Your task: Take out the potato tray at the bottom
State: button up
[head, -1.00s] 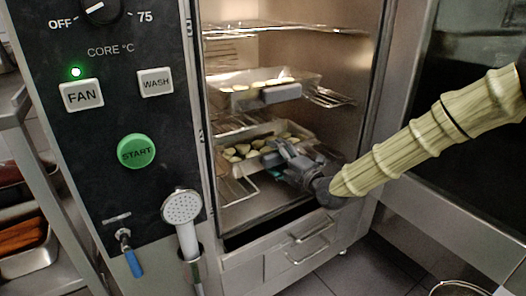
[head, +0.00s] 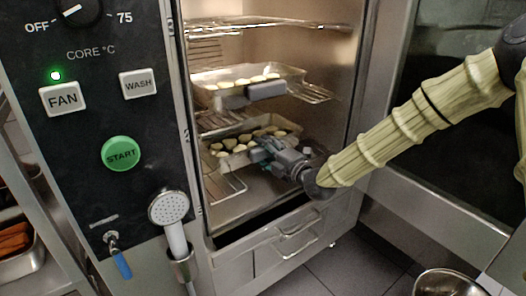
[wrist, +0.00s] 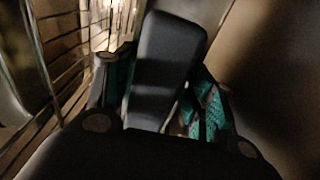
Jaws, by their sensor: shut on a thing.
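The bottom potato tray (head: 226,160) sits low inside the open oven in the head view, with several potato pieces in it. My gripper (head: 263,151) is at the tray's front and is shut on its dark handle. In the wrist view the dark handle (wrist: 165,65) stands between my gripper's teal-padded fingers (wrist: 160,95). The gripper hides the handle in the head view. A second potato tray (head: 235,92) with a grey front handle sits on the rack above.
The oven's control panel (head: 105,110) stands at the left, with a hand shower (head: 170,210) below it. Wire racks (head: 222,187) line the oven's side. A drawer (head: 290,245) is below the opening. A metal bowl (head: 447,283) stands on the floor at the lower right.

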notch_tip(320, 180, up, 3)
jog(key=shift+a+f+p, duration=0.1)
jog(key=shift+p, duration=0.5)
jog(key=p+v, duration=0.5)
jog(key=v, duration=1.3)
jog(key=shift+r, duration=0.45)
